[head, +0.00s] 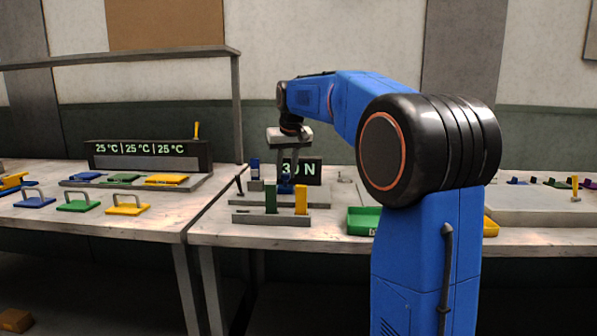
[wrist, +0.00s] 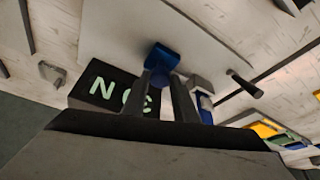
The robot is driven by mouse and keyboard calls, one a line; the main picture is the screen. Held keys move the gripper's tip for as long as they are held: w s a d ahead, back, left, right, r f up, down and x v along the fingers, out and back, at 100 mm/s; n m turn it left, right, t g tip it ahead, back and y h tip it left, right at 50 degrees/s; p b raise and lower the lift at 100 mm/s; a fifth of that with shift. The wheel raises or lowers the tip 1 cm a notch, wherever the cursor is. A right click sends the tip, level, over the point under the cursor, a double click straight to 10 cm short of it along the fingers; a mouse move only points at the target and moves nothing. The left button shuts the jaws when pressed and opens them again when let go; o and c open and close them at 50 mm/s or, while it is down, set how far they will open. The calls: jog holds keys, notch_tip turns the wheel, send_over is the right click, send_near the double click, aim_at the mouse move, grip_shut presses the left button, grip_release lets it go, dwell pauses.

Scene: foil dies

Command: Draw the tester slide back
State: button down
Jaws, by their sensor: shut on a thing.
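The tester is a grey plate (head: 315,202) on the right bench, with a dark display (head: 312,172) reading "30 N". My gripper (head: 286,182) points straight down over this plate, in front of the display. Its fingers are shut on a small blue piece, which I take to be the tester slide (wrist: 162,54). In the wrist view my gripper (wrist: 165,75) has its two dark fingertips at that blue piece. The arm and fingers partly cover the display. The slide's lower part and its track are hard to make out.
A blue upright piece (head: 255,168) and a dark lever (head: 240,186) stand left of my gripper. A grey rack (head: 255,219) in front holds a green (head: 271,199) and a yellow upright strip (head: 301,200). A green tray (head: 362,221) lies to the right.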

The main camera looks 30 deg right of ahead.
jog(key=shift+w+a+r, duration=0.1)
jog(key=shift+w+a, duration=0.1)
jog(key=shift+a, duration=0.05)
jog(key=c, duration=1.5)
grip_release()
jog(key=shift+a, duration=0.15)
jog(key=shift+o, duration=0.2)
jog(key=v, duration=1.7)
jog(key=shift+s+r, duration=0.1)
jog(key=shift+s, duration=0.05)
